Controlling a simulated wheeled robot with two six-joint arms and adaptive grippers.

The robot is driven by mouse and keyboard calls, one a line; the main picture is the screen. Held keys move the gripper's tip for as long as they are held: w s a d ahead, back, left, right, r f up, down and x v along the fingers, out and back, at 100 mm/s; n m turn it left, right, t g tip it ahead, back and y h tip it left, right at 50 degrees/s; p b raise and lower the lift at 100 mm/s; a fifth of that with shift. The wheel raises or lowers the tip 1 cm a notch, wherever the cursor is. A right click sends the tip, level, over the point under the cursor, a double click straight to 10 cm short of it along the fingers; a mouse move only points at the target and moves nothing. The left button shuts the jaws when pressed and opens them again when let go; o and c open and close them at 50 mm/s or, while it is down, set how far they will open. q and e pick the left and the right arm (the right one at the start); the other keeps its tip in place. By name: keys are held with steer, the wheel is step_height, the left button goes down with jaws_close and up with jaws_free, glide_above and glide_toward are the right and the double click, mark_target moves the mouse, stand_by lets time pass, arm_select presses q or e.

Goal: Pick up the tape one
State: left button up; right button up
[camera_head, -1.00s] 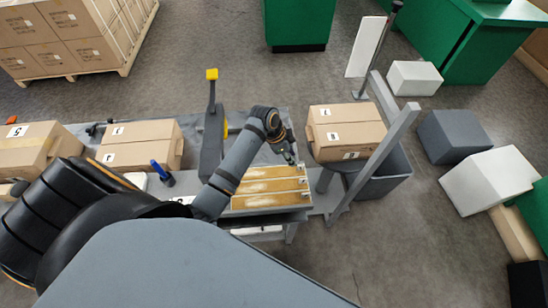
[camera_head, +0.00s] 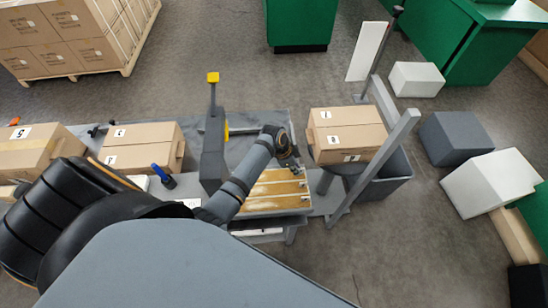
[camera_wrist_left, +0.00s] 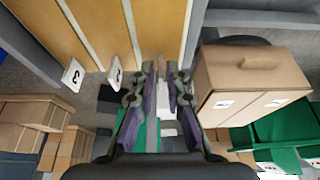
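A blue-handled tool (camera_head: 162,176) lies on the grey bench; I cannot tell whether it is a tape tool. A brown carton (camera_head: 28,152) at the far left has a paler tape-like band and a label. Yellow-brown strips (camera_head: 270,190) lie side by side on the bench, with small numbered tags at their right ends; the strips also show in the left wrist view (camera_wrist_left: 95,30). My left gripper (camera_head: 294,166) is over the right end of the strips. In the wrist view its fingers (camera_wrist_left: 161,90) stand apart, with no held thing visible between them. My right gripper is not in view.
A closed carton (camera_head: 141,145) stands on the bench left of a grey upright with a yellow top (camera_head: 212,77). Another carton (camera_head: 346,134) stands right of the gripper, above a grey bin (camera_head: 392,180). A slanted grey post (camera_head: 375,168) rises beside it. Grey and white blocks lie on the floor.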

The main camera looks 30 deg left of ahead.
arm_select(q)
jaws_close()
steer(key=shift+w+r, duration=0.1)
steer(key=shift+r, duration=0.4)
step_height(320, 180, up, 17)
steer(key=b, duration=0.1)
